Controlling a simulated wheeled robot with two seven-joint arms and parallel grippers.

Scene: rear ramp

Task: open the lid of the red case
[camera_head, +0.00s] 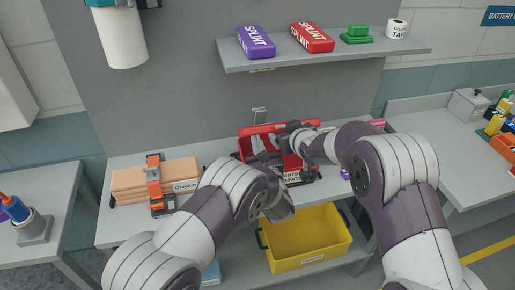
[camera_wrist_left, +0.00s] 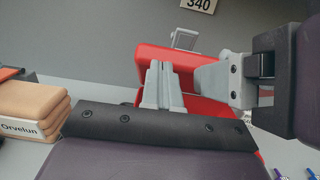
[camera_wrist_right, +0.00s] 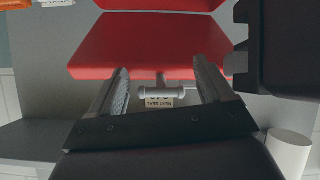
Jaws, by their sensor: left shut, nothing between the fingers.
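The red case (camera_head: 246,146) stands on the grey bench against the wall, partly hidden by my grippers. Its upper red part stands up at the back; I cannot tell exactly how far the lid is tilted. Its red surface also shows in the left wrist view (camera_wrist_left: 150,60). My left gripper (camera_head: 263,160) is shut and empty at the case's front left; its fingertips (camera_wrist_left: 165,66) overlap the red panel. My right gripper (camera_head: 290,132) is at the case's upper right. Its fingers (camera_wrist_right: 160,75) are apart in front of a red panel (camera_wrist_right: 150,45), with nothing held between them.
Tan folded bundles (camera_head: 130,180) with an orange-and-black strap lie left of the case. A yellow bin (camera_head: 305,240) sits below. The shelf (camera_head: 340,56) above holds purple and red splint packs and a tape roll (camera_head: 397,28). A small bracket (camera_head: 259,115) is on the wall behind.

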